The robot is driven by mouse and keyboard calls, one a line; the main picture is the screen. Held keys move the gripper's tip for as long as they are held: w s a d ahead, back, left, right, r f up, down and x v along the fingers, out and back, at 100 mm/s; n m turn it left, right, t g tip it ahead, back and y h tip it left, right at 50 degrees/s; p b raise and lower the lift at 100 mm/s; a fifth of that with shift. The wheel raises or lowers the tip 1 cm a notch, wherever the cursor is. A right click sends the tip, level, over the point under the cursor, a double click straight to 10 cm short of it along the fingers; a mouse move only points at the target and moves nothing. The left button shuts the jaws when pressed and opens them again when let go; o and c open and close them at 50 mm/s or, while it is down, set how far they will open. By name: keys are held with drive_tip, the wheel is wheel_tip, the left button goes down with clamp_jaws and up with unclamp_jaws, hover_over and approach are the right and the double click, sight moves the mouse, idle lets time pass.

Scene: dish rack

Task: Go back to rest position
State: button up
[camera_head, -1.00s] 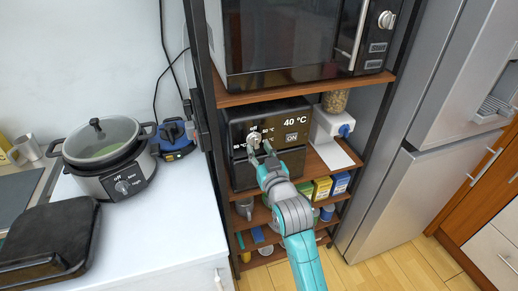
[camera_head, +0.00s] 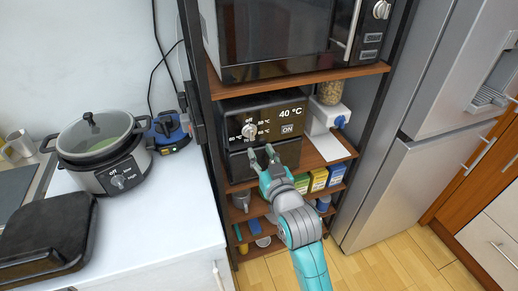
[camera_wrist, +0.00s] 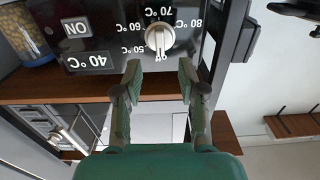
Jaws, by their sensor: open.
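My gripper (camera_head: 262,157) is open and empty in front of the black appliance (camera_head: 240,110) on the shelf. In the head view its fingertips are just below and to the right of the round knob (camera_head: 249,130). The wrist view shows the two fingers (camera_wrist: 158,72) spread apart, with the pale knob (camera_wrist: 159,38) beyond them and clear of both. Temperature marks ring the knob, and the panel shows "40 °C" and "ON". The wrist picture is upside down.
A microwave (camera_head: 290,35) stands on the shelf above. A white device (camera_head: 327,119) is right of the appliance, and several boxes (camera_head: 318,180) lie below. A slow cooker (camera_head: 102,152) stands on the left counter (camera_head: 150,215). A fridge (camera_head: 425,140) stands at the right.

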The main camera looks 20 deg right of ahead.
drive_tip(key=shift+s, duration=0.5)
drive_tip(key=s+f+g, duration=0.1)
drive_tip(key=s+f, duration=0.7)
drive_tip(key=s, duration=0.3)
drive_tip(key=s+f+g, duration=0.1)
drive_tip(key=s+f, duration=0.6)
drive_tip(key=s, duration=0.4)
drive_tip(key=s+g, duration=0.1)
drive_tip(key=s, duration=2.2)
drive_tip(key=shift+s+r, duration=0.3)
drive_tip(key=shift+s, duration=0.1)
